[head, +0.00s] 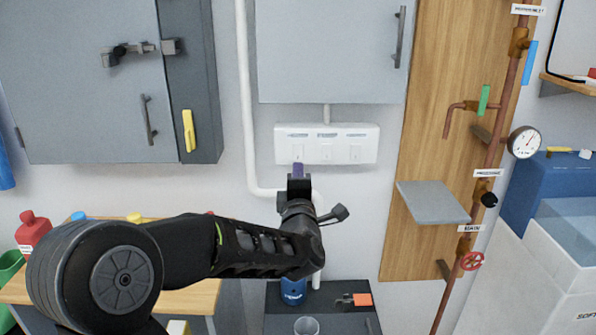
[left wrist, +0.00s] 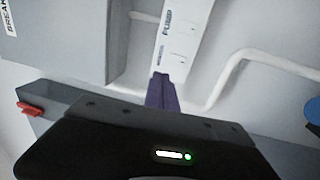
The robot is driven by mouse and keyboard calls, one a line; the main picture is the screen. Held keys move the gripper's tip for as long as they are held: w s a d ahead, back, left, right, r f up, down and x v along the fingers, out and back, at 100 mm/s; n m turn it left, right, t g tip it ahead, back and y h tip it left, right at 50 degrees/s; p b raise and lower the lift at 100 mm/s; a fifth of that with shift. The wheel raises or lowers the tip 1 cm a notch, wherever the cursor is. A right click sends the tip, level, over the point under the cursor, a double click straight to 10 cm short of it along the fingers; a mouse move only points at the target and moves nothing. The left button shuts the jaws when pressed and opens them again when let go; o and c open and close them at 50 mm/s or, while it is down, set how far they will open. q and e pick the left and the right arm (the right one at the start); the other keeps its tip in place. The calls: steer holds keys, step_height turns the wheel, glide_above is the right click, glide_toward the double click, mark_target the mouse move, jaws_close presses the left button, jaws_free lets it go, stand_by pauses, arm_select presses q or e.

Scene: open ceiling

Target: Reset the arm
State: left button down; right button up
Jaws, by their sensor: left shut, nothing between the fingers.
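My left arm reaches in from the left in the head view, and its gripper (head: 298,170) points up at the white switch panel (head: 327,144) on the wall. The purple fingers are shut with nothing between them. They overlap the panel's lower left edge in the picture; I cannot tell whether they touch it. In the left wrist view the shut purple fingers (left wrist: 161,80) show in front of the panel (left wrist: 180,45), which carries a "PUMP" label. My right gripper is not in view.
Grey cabinets (head: 84,80) hang at the left and above the panel. A wooden board at the right bears copper pipes, a gauge (head: 524,142), a small grey shelf (head: 433,202) and a red valve wheel (head: 471,261). A dark surface (head: 345,318) below holds a blue container (head: 293,291) and a cup (head: 306,326).

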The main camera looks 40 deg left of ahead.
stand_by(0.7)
arm_select(q)
steer(key=w+d+f+m+g+h, duration=0.1)
steer(key=w+d+f+m+h, duration=0.2)
steer(key=d+f+m+h, duration=0.8)
steer(key=s+d+f+m+g, duration=0.1)
steer(key=s+d+f+m, duration=0.1)
steer(key=d+f, duration=0.35)
steer(key=s+d+f+m+g+h, duration=0.1)
steer(key=s+d+f+m+g, duration=0.15)
steer(key=f, duration=0.65)
steer(key=s+d+f+m+g, duration=0.1)
steer(key=d+f+m, duration=0.25)
steer(key=f, duration=0.35)
steer(key=s+d+f+m+g+h, duration=0.1)
steer(key=s+d+f+g, duration=0.2)
steer(key=s+f, duration=0.3)
steer(key=s+d+f+m+g+h+p, duration=0.1)
steer(key=s+d+f, duration=0.5)
steer(key=s, duration=0.6)
steer(key=s+d+f+m+g+h+p, duration=0.1)
steer(key=s+d+f+m+g, duration=0.1)
steer(key=s+d+f+g, duration=0.3)
steer(key=s+f, duration=0.2)
steer(key=s, duration=0.2)
steer(key=shift+m+h, duration=0.3)
steer(key=shift+h, duration=0.1)
